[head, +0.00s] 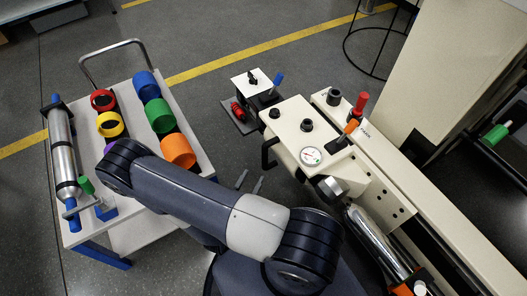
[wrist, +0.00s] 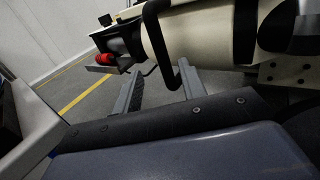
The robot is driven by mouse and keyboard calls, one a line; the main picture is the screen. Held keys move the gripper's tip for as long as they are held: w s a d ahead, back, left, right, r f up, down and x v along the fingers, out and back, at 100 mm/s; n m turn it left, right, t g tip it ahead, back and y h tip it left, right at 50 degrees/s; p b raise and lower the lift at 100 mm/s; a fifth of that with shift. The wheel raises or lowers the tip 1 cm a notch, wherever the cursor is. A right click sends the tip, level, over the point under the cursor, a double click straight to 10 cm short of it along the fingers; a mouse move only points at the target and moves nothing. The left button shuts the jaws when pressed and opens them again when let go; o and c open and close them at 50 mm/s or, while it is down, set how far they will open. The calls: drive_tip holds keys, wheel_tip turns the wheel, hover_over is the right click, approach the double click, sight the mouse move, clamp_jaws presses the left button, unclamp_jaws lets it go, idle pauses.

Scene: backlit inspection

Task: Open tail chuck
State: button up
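The cream machine (head: 300,130) stands right of centre in the head view, with a dial gauge (head: 311,156), a red-handled lever (head: 358,103) and an orange-handled lever (head: 348,128). A dark round chuck-like part (head: 331,188) at its near end faces a shiny metal cylinder (head: 372,232). I cannot tell for sure which part is the tail chuck. My gripper (head: 250,182) is left of the machine, apart from it. In the wrist view my gripper (wrist: 162,82) is open and empty, its two fingers pointing towards the cream housing (wrist: 190,35) and a black handle (wrist: 168,60).
A white cart (head: 90,150) at left carries several coloured rings and a metal cylinder (head: 64,150). A small fixture (head: 250,90) with a red part and a blue lever stands beyond the machine. A cream cabinet (head: 455,60) is at right. Open floor lies between cart and machine.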

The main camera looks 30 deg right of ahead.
sight(264, 159)
drive_tip(key=shift+b+x, duration=0.95)
drive_tip(key=shift+x, duration=4.15)
drive_tip(key=shift+c, duration=0.3)
clamp_jaws()
